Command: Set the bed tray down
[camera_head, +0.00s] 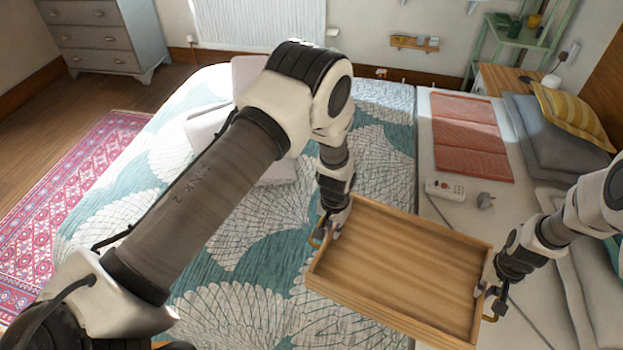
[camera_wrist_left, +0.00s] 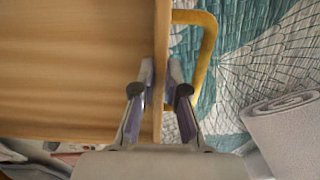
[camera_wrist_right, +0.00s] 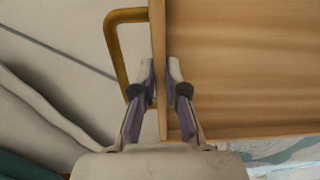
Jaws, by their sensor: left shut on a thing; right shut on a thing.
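The wooden bed tray (camera_head: 400,265) is a shallow, empty box with low walls and a brass handle at each end. My left gripper (camera_head: 328,228) is shut on its left end wall; in the left wrist view the fingers (camera_wrist_left: 161,85) pinch that wall beside the handle (camera_wrist_left: 205,60). My right gripper (camera_head: 487,293) is shut on the right end wall; in the right wrist view its fingers (camera_wrist_right: 161,85) straddle the wall beside the other handle (camera_wrist_right: 115,50). The tray is over the bed; I cannot tell whether it touches the cover.
The bed has a teal and white patterned cover (camera_head: 245,245). A pale strip beyond it holds a red folded cloth (camera_head: 470,135), a power strip (camera_head: 444,189) and pillows (camera_head: 575,120). A rolled pale cloth (camera_wrist_left: 285,125) lies near my left gripper.

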